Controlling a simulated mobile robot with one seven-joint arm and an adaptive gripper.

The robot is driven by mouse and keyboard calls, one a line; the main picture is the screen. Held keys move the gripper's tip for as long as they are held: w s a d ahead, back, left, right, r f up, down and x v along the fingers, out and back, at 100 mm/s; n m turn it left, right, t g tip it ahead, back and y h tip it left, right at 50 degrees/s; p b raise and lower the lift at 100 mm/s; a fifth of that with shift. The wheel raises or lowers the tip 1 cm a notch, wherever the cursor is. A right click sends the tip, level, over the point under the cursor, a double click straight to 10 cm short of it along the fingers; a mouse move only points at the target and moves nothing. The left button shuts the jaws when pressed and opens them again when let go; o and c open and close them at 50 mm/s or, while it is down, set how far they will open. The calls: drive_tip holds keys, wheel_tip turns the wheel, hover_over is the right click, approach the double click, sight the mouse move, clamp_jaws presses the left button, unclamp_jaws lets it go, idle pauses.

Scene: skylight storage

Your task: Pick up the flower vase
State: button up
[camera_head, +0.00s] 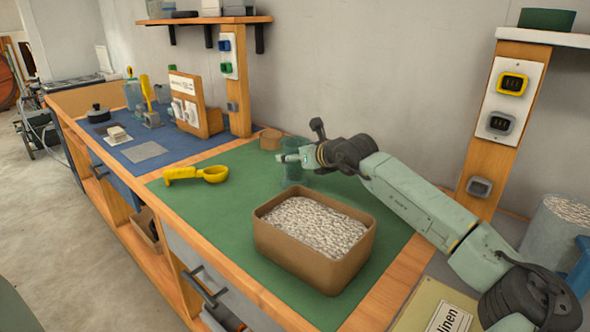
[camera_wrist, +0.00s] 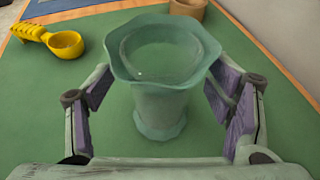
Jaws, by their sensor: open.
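The flower vase (camera_wrist: 160,100) is a translucent green-blue vessel with a flared, scalloped rim. It stands upright on the green mat (camera_wrist: 50,120) and looks empty. In the head view the vase (camera_head: 293,176) is near the back of the green mat, partly covered by my gripper. My gripper (camera_wrist: 168,98) is open, with one purple-padded finger on each side of the vase. Gaps show between both fingers and the vase in the wrist view. In the head view my gripper (camera_head: 292,158) is at the upper part of the vase.
A brown bin of pale pebbles (camera_head: 268,237) stands in front of the vase. A yellow scoop (camera_head: 196,174) lies to the left. A small brown pot (camera_head: 270,139) stands just behind the vase. The wall is close behind.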

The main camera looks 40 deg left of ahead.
drive_tip(key=shift+w+a+f, duration=0.1)
drive_tip(key=shift+a, duration=0.05)
drive_tip(key=shift+c, duration=0.5)
clamp_jaws()
idle(0.4)
